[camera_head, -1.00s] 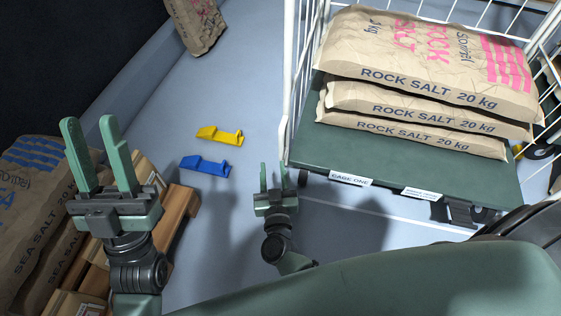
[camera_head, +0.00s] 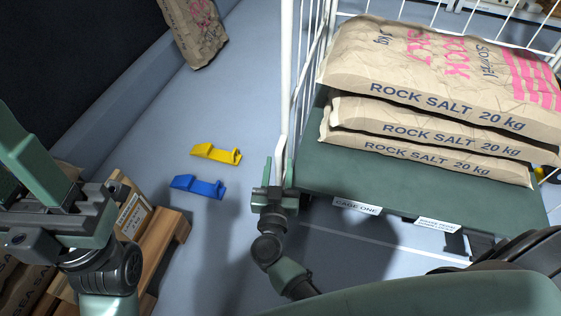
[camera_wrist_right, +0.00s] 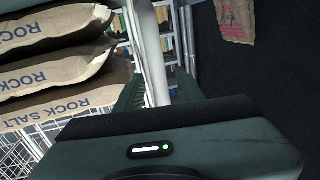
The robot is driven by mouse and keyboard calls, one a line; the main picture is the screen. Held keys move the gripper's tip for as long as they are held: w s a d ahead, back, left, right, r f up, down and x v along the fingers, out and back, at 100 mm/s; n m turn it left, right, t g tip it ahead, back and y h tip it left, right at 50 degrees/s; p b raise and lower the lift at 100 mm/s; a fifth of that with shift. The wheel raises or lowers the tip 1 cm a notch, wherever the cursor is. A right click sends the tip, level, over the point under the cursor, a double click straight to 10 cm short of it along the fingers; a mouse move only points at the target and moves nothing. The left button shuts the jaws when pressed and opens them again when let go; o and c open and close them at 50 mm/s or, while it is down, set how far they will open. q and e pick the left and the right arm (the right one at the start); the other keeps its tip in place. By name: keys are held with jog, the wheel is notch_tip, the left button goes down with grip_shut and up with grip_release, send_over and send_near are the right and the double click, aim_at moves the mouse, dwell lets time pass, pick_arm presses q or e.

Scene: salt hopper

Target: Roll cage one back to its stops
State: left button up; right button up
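Cage one (camera_head: 420,185) has a dark green deck, white wire sides and a "CAGE ONE" label (camera_head: 357,206). It carries a stack of rock salt sacks (camera_head: 430,80). My right gripper (camera_head: 279,172) is at the cage's near left corner post (camera_head: 286,90). In the right wrist view the white post (camera_wrist_right: 152,55) stands between the fingers (camera_wrist_right: 158,92), which look open around it; contact is unclear. My left gripper (camera_head: 25,150) is at the left edge, away from the cage, one finger cut off. A yellow (camera_head: 216,154) and a blue (camera_head: 198,187) floor block, possibly stops, lie left of the cage.
A wooden pallet (camera_head: 165,235) with a box and sea salt sacks stands at lower left, beside my left arm. Another sack (camera_head: 195,30) leans at the dark wall at the top. The floor (camera_head: 235,110) between the wall and the cage is mostly clear.

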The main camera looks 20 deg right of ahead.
grip_shut()
dwell(1.4)
